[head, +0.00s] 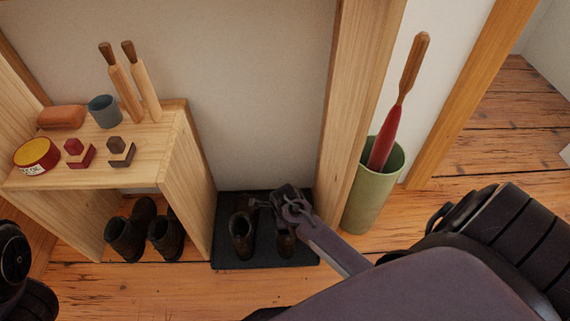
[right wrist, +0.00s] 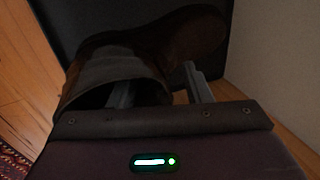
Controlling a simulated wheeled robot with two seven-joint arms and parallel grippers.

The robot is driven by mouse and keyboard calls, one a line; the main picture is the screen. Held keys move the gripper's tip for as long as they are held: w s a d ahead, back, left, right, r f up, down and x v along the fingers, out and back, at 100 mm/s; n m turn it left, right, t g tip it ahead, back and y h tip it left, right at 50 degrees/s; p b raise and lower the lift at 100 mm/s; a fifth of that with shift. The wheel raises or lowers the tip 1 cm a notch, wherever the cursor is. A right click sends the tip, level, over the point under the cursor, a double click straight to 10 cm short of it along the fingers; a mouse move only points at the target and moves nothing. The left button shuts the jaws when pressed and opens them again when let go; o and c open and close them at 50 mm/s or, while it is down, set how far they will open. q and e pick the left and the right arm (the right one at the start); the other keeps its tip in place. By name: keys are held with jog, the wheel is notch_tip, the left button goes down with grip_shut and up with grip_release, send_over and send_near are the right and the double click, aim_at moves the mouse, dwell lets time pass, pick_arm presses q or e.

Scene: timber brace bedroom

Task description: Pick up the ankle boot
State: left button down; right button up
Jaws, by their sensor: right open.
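A dark brown ankle boot (head: 286,245) stands on a black mat (head: 262,262), partly covered by my right gripper (head: 274,203). Another dark boot (head: 242,236) stands to its left on the mat. In the right wrist view, a boot (right wrist: 185,38) fills the upper middle, its shaft opening toward the camera. My right gripper (right wrist: 157,88) is open at that opening. One finger appears inside the shaft and the other outside its wall; contact is unclear. My left gripper is not in view; only part of my left arm shows at the left edge.
A wooden bench (head: 150,165) at left holds a tin (head: 37,154), a grey cup (head: 105,111), brushes and small blocks. Dark boots (head: 126,240) stand beneath it. A wooden post (head: 357,100) and green holder (head: 372,190) with a shoehorn (head: 398,105) stand right of the mat.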

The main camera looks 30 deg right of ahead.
grip_shut()
dwell(0.3)
jog(key=shift+w+d+r, duration=0.1)
jog(key=shift+d, duration=0.05)
dwell(1.0)
